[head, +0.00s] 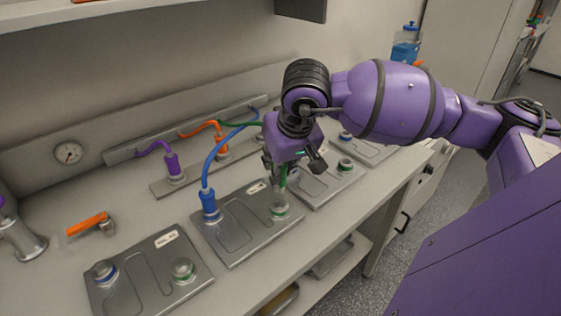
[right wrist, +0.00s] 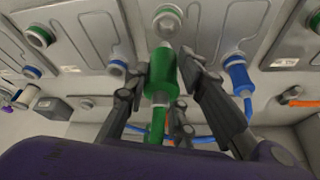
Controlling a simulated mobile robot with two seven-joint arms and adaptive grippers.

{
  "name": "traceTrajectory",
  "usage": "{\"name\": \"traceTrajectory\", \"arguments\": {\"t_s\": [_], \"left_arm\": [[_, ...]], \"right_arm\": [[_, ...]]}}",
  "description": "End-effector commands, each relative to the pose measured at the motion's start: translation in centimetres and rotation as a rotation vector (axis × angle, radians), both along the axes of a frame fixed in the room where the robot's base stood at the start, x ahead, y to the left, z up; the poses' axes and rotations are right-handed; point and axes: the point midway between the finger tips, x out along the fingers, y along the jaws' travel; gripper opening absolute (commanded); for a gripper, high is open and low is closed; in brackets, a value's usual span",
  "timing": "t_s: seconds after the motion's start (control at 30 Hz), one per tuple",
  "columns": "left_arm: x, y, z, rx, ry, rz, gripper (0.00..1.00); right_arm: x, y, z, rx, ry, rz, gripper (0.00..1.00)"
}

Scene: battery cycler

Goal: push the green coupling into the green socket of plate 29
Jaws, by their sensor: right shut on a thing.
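My right gripper (head: 287,172) is shut on the green coupling (right wrist: 161,76), which also shows below the jaws in the head view (head: 283,178). Its green hose runs back behind the gripper. The coupling's tip points at the green-ringed socket (head: 280,210) of the middle plate (head: 236,243); the socket also shows in the right wrist view (right wrist: 167,22). The tip is very close to the socket; I cannot tell whether they touch. The plate labels are too small to read, so I cannot confirm which is plate 29. My left gripper is not in view.
A blue coupling (head: 210,207) is seated on the same plate. The front-left plate (head: 146,290) has empty blue- and green-ringed sockets. Another plate (head: 322,190) lies to the right. Purple (head: 173,165) and orange (head: 221,146) couplings stand behind. An orange-handled valve (head: 88,224) is at left.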

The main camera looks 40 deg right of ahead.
Motion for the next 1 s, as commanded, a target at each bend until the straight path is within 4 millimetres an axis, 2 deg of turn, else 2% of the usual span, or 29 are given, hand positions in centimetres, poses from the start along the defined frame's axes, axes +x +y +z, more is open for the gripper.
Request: {"name": "traceTrajectory", "arguments": {"t_s": [0.03,0.3,0.53,1.0], "left_arm": [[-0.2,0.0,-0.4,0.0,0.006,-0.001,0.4],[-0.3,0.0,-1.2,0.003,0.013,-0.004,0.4],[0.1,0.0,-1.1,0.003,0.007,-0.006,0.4],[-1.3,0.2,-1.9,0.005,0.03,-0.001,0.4]], "right_arm": [[0.0,0.0,-0.9,0.001,0.005,0.0,0.0],[-0.1,0.1,-3.8,0.002,0.004,-0.001,0.0],[0.0,0.0,-3.6,-0.001,-0.001,0.0,0.0],[0.0,0.0,-3.7,0.0,-0.001,0.0,0.0]]}}
